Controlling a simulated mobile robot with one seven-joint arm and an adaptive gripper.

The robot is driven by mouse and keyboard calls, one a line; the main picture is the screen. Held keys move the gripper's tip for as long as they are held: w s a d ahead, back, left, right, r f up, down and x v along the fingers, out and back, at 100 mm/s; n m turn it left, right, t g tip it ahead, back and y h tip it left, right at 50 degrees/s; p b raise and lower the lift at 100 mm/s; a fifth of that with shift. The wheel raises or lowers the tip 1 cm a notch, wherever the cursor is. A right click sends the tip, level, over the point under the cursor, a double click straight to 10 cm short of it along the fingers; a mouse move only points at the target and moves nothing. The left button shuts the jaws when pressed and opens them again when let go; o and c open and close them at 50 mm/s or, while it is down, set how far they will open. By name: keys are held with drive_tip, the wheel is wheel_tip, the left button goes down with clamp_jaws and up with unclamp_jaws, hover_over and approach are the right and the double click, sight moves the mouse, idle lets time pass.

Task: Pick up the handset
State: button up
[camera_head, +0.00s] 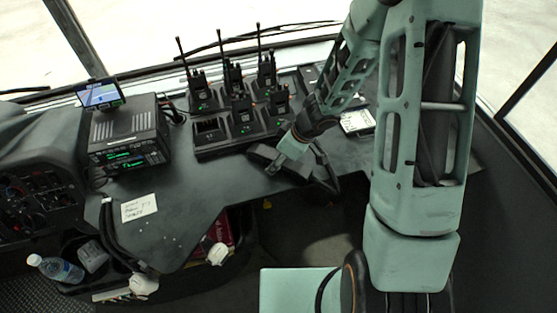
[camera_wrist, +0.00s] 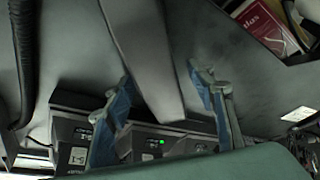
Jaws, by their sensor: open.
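The handset, a long dark grey piece (camera_wrist: 143,50), runs down the middle of the wrist view, between the fingers of my gripper (camera_wrist: 162,80). Both fingers are apart, one on each side of it, with visible gaps. In the head view my gripper (camera_head: 274,167) is low over the desk's front edge, just in front of the radio charger. A dark shape beside it (camera_head: 262,153) seems to be part of the handset, mostly hidden by my gripper and wrist. I cannot tell how high the fingers are above the desk.
Several radios with antennas (camera_head: 200,95) stand in the black charger (camera_head: 212,150) right behind my gripper. A radio unit (camera_head: 128,135) and small screen (camera_head: 100,94) are left. A paper note (camera_head: 139,208) lies on the bare desk front. A bottle (camera_head: 57,268) sits lower left.

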idle(0.3)
clamp_jaws()
drive_tip(key=shift+r, duration=0.1)
idle(0.4)
